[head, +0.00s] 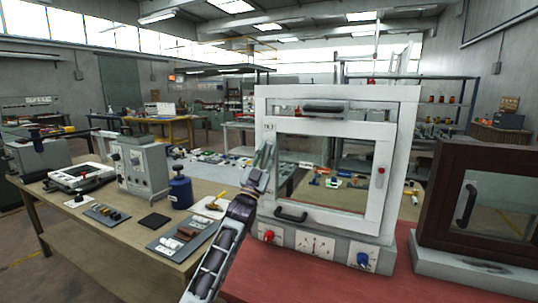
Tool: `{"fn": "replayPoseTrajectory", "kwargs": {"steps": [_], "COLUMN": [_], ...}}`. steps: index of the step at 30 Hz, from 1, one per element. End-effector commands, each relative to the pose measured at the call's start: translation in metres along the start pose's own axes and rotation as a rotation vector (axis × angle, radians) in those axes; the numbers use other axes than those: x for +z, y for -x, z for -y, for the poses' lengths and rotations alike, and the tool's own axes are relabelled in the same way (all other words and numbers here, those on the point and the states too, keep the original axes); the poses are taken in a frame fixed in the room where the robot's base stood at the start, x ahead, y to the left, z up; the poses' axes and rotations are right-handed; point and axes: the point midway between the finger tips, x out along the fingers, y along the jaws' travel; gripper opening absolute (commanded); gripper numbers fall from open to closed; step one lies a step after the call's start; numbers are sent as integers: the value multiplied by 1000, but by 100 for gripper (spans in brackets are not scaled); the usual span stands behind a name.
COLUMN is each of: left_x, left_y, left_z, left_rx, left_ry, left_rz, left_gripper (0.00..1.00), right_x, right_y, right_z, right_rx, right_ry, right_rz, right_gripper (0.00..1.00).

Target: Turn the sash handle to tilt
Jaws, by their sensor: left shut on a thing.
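A white window frame (407,150) stands upright on a grey base, with a glazed sash inside it. My left gripper (266,152) is at the left upright of the sash, its fingers pointing up. It is shut on what appears to be the sash handle, which the fingers mostly hide, so its angle cannot be told. A dark curved handle (291,215) sits at the sash's lower left corner, below and right of my gripper. My right gripper is not in view.
A dark bar handle (325,108) sits on the top panel, and a red-tipped latch (381,171) on the right upright. Red and blue knobs (362,259) are on the base. A brown-framed window (440,200) stands close on the right. A workbench with instruments (140,168) fills the left.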

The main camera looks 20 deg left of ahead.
Motion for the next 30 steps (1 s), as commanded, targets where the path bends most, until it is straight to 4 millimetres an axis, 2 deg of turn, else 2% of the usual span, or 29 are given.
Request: {"fn": "replayPoseTrajectory", "kwargs": {"steps": [15, 30], "left_x": [3, 4], "left_y": [-1, 0], "left_z": [11, 15], "left_rx": [-153, -208], "left_ry": [156, 209], "left_rz": [45, 60], "left_gripper": [0, 0], "right_x": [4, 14], "right_y": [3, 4], "right_z": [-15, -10], "right_rx": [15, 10], "right_ry": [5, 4], "right_rz": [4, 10], "right_gripper": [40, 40]}}
